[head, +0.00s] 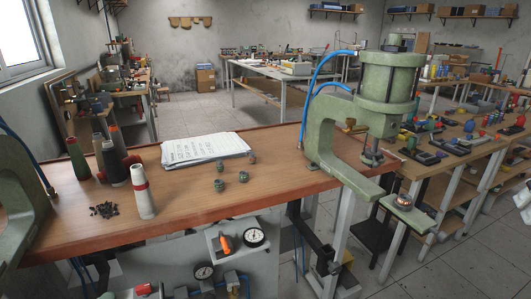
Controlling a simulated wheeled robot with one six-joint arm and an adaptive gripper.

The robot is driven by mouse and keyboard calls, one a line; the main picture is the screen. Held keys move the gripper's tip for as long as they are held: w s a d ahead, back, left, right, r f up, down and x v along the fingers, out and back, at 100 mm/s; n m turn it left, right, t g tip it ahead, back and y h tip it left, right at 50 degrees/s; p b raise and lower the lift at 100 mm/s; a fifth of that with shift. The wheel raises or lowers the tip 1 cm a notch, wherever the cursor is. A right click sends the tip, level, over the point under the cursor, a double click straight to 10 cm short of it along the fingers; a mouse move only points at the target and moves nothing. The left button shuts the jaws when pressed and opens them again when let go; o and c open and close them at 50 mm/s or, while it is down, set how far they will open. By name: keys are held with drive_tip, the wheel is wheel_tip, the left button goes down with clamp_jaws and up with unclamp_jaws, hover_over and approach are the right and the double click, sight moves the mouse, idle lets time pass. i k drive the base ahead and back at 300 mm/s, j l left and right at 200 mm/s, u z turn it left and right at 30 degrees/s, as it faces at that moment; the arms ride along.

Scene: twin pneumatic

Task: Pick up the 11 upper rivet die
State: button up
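Several small dark green-grey cylindrical pieces stand on the wooden bench, in front of and beside a stack of paper. One is at the front left (219,185), one behind it (220,167), one at the front right (243,177) and one at the back right (252,157). They look like dies, but they are too small for me to read any number or tell which is the 11 upper rivet die. My gripper is not in view.
A green pneumatic press (330,135) stands at the bench's right end, its lower arm reaching past the edge. Cone-shaped spools (141,196), dark loose bits (104,210) and papers (205,148) lie on the bench (270,203). Gauges (255,237) sit below the front edge.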

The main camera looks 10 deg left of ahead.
sight(252, 158)
drive_tip(key=i+j+u, duration=0.15)
drive_tip(key=u, duration=1.4)
drive_tip(key=i+l+u, duration=0.15)
drive_tip(key=i, duration=0.3)
drive_tip(key=j, duration=0.05)
